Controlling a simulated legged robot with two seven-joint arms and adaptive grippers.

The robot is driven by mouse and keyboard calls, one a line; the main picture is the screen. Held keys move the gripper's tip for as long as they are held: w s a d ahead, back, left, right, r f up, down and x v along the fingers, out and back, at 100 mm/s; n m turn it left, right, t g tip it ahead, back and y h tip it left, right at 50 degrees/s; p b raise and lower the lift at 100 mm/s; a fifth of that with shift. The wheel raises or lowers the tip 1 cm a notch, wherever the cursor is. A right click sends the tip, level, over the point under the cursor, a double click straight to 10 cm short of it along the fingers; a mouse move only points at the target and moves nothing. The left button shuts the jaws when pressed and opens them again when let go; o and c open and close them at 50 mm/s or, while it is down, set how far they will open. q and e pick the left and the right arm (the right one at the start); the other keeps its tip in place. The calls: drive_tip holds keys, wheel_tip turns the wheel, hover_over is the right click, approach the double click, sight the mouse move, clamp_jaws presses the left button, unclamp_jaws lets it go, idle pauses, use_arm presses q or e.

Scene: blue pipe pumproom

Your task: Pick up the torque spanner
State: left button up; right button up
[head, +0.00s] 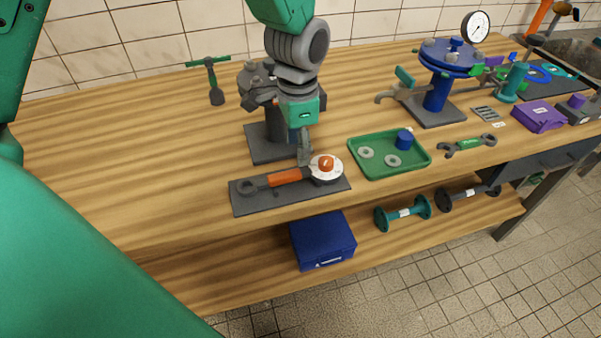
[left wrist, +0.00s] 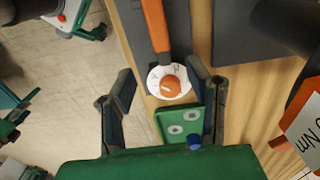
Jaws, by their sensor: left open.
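The torque spanner (head: 285,177) has an orange handle, a dark ring end and a white dial with an orange knob. It lies flat on a dark grey mat (head: 250,203) near the bench's front edge. My left gripper (head: 304,155) is open, just above the spanner near its dial end. In the left wrist view, the dial (left wrist: 168,81) shows between the two spread fingers of my left gripper (left wrist: 163,86), with the orange handle running up the picture. I see no contact, and the gap above the dial is hard to judge. My right gripper is not in view.
A green tray (head: 415,171) with washers and a blue part sits right of the mat. A dark pedestal (head: 263,150) stands close behind the gripper. A green and grey spanner (head: 467,145) lies farther right. The blue valve (head: 437,95) stands behind.

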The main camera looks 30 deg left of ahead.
sight(299, 171)
use_arm(q)
drive_tip(key=shift+w+f, duration=0.15)
drive_tip(key=shift+f, duration=0.4)
drive_tip(key=shift+w+f, duration=0.15)
drive_tip(key=shift+f, duration=0.4)
wheel_tip(299, 171, down, 5)
drive_tip(key=shift+s+r, duration=0.1)
drive_tip(key=shift+s, duration=0.05)
drive_tip(key=shift+f, duration=0.25)
drive_tip(key=shift+r, duration=0.1)
clamp_jaws()
